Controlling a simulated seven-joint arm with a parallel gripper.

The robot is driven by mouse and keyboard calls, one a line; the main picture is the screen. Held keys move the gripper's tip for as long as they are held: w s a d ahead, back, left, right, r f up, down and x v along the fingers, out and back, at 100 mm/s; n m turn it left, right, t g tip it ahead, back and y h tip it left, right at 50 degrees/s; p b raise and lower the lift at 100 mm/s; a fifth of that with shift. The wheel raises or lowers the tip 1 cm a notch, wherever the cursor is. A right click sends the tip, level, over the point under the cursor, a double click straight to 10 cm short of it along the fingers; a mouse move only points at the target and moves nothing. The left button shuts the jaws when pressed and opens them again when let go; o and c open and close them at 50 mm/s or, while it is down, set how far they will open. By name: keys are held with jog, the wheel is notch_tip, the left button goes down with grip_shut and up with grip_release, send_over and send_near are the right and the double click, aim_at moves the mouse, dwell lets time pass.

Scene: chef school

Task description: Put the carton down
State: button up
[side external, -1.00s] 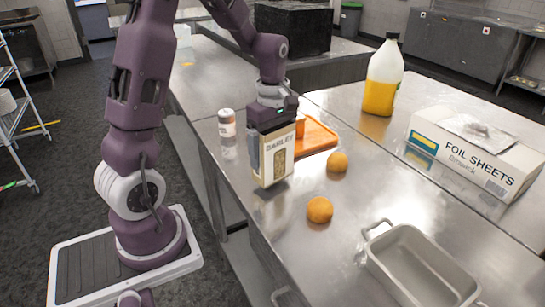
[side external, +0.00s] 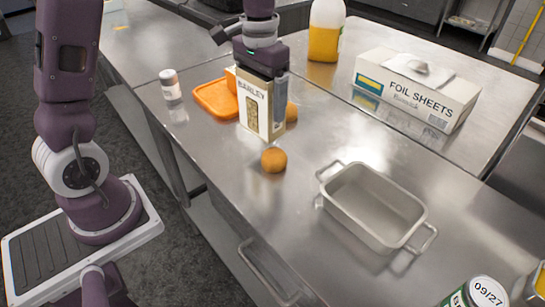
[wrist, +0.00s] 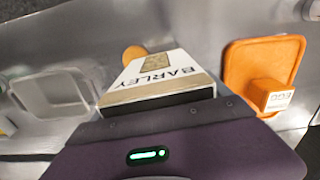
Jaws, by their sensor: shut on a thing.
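The carton (side external: 256,106) is a cream and tan box lettered BARLEY. My gripper (side external: 262,74) is shut on its upper end and holds it upright over the steel table. In the wrist view the carton (wrist: 158,76) stretches away from my gripper. Whether its base touches the table or hangs just above it, I cannot tell. One orange fruit (side external: 291,112) is partly hidden behind the carton's right side. Another orange fruit (side external: 274,160) lies in front of the carton.
An orange tray (side external: 207,99) with a small box on it lies left of the carton, and a small jar (side external: 170,85) beyond. A metal pan (side external: 372,205) stands right front. A foil sheets box (side external: 415,90) and a jug (side external: 326,32) stand behind. Steel between pan and foil box is clear.

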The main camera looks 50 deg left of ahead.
jog(key=shift+w+d+m, duration=0.1)
jog(key=shift+d+m, duration=0.2)
jog(key=shift+m, duration=0.2)
jog(key=w+d+r, duration=0.2)
jog(key=w+r, duration=0.1)
jog(key=w, duration=0.2)
jog(key=f, duration=0.9)
jog(key=shift+w, duration=0.4)
jog(key=shift+f, duration=0.1)
